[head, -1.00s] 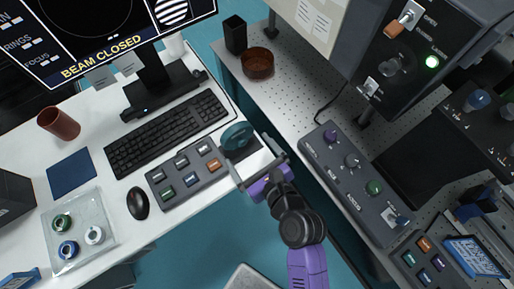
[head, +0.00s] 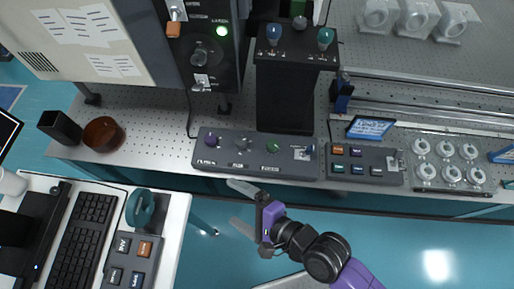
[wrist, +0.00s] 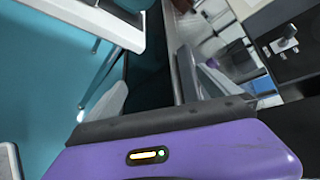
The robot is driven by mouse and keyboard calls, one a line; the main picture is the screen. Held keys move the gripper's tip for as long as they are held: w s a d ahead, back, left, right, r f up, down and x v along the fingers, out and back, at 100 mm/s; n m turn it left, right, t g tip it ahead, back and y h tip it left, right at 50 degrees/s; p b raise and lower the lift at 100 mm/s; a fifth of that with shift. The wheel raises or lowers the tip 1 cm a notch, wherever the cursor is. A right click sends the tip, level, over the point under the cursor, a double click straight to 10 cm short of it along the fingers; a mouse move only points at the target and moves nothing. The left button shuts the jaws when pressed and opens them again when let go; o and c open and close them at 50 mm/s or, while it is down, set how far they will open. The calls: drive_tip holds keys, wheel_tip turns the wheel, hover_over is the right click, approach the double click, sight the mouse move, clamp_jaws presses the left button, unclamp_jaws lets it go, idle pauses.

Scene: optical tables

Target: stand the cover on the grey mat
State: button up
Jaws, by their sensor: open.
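A teal rounded piece (head: 146,208), which looks like the cover, is at the right side of the white desk, beside the button box. My gripper (head: 243,208) is open and empty. It is over the gap between the desk and the optical table, well to the right of the teal piece and apart from it. The wrist view shows both fingers (wrist: 150,85) spread with nothing between them; the cover is not recognisable there.
The button box (head: 130,260) and keyboard (head: 80,235) lie on the desk close to the teal piece. A control panel (head: 255,153) sits at the optical table's front edge, just beyond my gripper. A brown bowl (head: 103,134) and black holder (head: 60,127) stand at that table's left end.

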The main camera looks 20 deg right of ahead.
drive_tip(key=s+d+r+n+t+h, duration=0.1)
drive_tip(key=s+d+r+n+h, duration=0.15)
drive_tip(key=d, duration=0.35)
drive_tip(key=s+d+r+n+t+h, duration=0.1)
drive_tip(key=s+d+n+t+h, duration=0.1)
drive_tip(key=s+d+n, duration=0.35)
drive_tip(key=s+d+r+n+t+h, duration=0.1)
drive_tip(key=s+d+r+n+h, duration=0.1)
drive_tip(key=s+d+r+n, duration=0.2)
drive_tip(key=s+d+r+n+h, duration=0.2)
drive_tip(key=s+d+r+n, duration=0.1)
drive_tip(key=r, duration=0.4)
drive_tip(key=shift+s+d+r+n+t, duration=0.3)
drive_tip(key=shift+s+d+n+t, duration=0.1)
drive_tip(key=shift+n, duration=0.3)
